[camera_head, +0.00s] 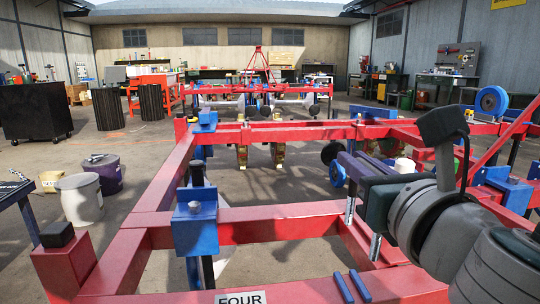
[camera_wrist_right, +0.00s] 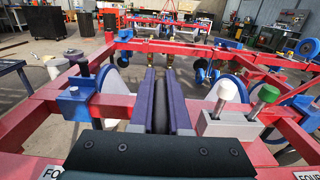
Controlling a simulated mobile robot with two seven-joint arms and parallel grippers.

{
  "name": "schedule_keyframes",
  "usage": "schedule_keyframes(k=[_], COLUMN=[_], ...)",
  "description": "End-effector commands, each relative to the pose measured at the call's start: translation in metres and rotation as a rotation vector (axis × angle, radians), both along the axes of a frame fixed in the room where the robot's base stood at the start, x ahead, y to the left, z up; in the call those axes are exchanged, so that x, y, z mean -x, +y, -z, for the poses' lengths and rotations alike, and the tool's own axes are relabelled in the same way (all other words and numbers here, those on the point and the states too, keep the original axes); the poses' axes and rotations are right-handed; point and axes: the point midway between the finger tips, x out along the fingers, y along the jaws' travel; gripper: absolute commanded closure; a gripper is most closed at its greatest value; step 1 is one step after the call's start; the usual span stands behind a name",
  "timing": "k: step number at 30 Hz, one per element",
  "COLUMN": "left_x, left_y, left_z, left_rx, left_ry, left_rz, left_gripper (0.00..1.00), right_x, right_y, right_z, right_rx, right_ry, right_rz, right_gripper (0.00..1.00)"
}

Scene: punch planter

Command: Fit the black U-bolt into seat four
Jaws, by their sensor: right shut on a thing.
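My right gripper (camera_head: 357,168) reaches in from the right in the head view, over the red planter frame (camera_head: 265,226). Its two dark blue fingers also show in the wrist view (camera_wrist_right: 162,100). They are shut on a dark piece, seemingly the black U-bolt (camera_wrist_right: 160,118), mostly hidden between them. Two silver rod ends, likely its legs, hang below the gripper in the head view (camera_head: 375,247). A label "FOUR" (camera_head: 240,298) is on the frame at the bottom edge. I cannot make out seat four's holes. My left gripper is not in view.
Two short blue bars (camera_head: 351,287) show on the frame below the gripper. A blue clamp block (camera_head: 195,222) stands on the left crossbar. The wrist view shows a grey block (camera_wrist_right: 230,124) with green and white knobs to the right. Buckets (camera_head: 80,198) stand on the floor at left.

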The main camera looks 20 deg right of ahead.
Motion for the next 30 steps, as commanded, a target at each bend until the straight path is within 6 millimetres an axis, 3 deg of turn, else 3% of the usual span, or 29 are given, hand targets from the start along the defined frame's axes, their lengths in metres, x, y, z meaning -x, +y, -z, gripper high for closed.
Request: schedule_keyframes(k=[3,18,30], left_x=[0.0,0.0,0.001], left_y=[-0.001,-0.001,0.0], left_z=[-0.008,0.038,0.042], left_rx=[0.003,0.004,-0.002], left_ry=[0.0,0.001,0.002], left_rz=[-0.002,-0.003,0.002], left_gripper=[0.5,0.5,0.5], right_x=[0.0,0.0,0.0], right_y=[0.0,0.0,0.0], right_z=[-0.001,0.053,0.059], right_rx=[-0.003,-0.003,-0.003], right_ry=[0.009,0.007,0.005], right_rz=[0.0,-0.001,-0.001], right_gripper=[1.0,1.0,1.0])
